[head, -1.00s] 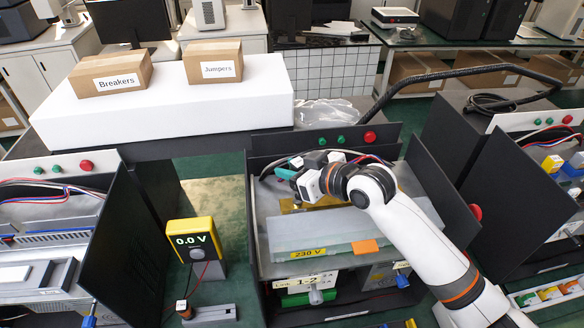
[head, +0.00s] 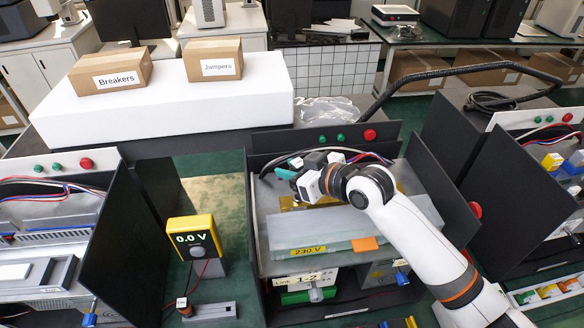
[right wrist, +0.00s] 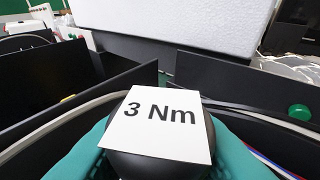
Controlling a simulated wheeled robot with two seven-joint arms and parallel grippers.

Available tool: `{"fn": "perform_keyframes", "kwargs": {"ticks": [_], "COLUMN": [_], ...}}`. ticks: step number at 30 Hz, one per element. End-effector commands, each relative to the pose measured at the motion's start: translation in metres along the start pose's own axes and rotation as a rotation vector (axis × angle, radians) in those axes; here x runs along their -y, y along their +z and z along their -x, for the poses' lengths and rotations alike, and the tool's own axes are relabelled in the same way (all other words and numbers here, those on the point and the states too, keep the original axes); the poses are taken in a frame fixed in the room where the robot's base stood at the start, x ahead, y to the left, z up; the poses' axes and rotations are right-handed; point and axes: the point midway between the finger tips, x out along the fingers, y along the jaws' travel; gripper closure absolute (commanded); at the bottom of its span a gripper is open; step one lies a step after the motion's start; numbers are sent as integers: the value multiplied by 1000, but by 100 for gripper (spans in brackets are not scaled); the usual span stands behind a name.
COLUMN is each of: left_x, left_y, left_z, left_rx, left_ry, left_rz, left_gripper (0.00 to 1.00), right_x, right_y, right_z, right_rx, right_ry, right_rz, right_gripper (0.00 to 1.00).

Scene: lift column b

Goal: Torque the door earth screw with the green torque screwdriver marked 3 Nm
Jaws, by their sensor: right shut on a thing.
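My right gripper (head: 285,172) is over the back left part of the middle open cabinet (head: 259,225), near its black left wall. It is shut on the torque screwdriver, whose round black end with a white "3 Nm" label (right wrist: 158,128) fills the bottom middle of the right wrist view. Teal surfaces flank that end on both sides. The screwdriver's tip is hidden, so I cannot tell what it touches. The door earth screw cannot be made out. Black door panels (head: 497,205) stand at the sides of the cabinets. My left gripper is not in view.
A yellow tester (head: 195,238) reading 0.0 V stands left of the middle cabinet. Wires (head: 345,153) run behind my gripper. A white block (head: 180,112) behind carries the Breakers box (head: 110,72) and Jumpers box (head: 213,60). Green floor shows between the left and middle cabinets.

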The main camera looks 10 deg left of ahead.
Motion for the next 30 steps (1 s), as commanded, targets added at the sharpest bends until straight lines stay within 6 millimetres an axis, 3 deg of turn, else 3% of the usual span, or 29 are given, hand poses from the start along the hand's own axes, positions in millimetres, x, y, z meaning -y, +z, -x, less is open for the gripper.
{"fn": "perform_keyframes", "kwargs": {"ticks": [13, 14, 18, 30], "left_x": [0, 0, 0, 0], "left_y": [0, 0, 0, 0], "left_z": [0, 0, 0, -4], "left_rx": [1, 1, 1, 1], "left_ry": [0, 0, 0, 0], "left_rz": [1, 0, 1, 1], "left_gripper": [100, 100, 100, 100], "right_x": [0, 0, 0, 0], "right_y": [-6, -6, -5, -5], "right_z": [-2, -2, -2, 7], "right_rx": [-7, -7, -5, -2], "right_ry": [1, 1, 1, 0], "right_rz": [-2, -2, -2, -1], "right_gripper": [94, 66, 45, 45]}}
